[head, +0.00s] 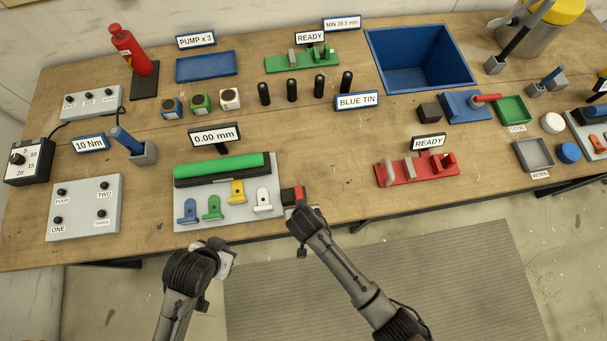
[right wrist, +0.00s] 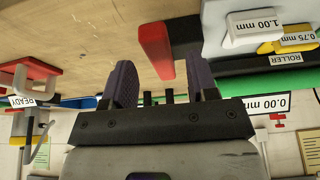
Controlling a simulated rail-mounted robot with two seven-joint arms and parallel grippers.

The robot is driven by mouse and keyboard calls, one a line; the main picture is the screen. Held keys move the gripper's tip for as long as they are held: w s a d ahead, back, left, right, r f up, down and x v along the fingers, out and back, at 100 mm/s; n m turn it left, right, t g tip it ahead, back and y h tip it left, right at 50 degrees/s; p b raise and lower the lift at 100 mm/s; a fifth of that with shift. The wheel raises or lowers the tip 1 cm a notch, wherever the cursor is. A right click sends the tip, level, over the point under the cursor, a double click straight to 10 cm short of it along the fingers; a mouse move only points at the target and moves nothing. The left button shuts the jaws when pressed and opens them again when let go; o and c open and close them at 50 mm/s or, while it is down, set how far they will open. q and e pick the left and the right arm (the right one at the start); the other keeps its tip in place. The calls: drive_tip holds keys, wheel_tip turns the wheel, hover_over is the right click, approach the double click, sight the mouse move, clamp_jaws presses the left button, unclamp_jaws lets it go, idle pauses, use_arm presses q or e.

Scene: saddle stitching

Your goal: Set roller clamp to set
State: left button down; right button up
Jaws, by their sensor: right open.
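The roller clamp shows as a red lever on a dark block (head: 293,196) at the right edge of the grey roller plate (head: 185,217). In the right wrist view the red lever (right wrist: 155,50) stands beyond the fingertips. My right gripper (head: 299,208) is just in front of the clamp. Its two fingers show spread and empty in the right wrist view (right wrist: 162,78).
Blue (head: 189,211), green (head: 213,207), yellow (head: 238,192) and white (head: 263,200) gauges lie on the plate left of the clamp. A red fixture (head: 417,171) with a "READY" sign stands to the right. The table between it and the clamp is clear.

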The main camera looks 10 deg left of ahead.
drive_tip(key=v, duration=1.1)
drive_tip(key=shift+r, duration=0.2)
drive_tip(key=shift+s, duration=0.15)
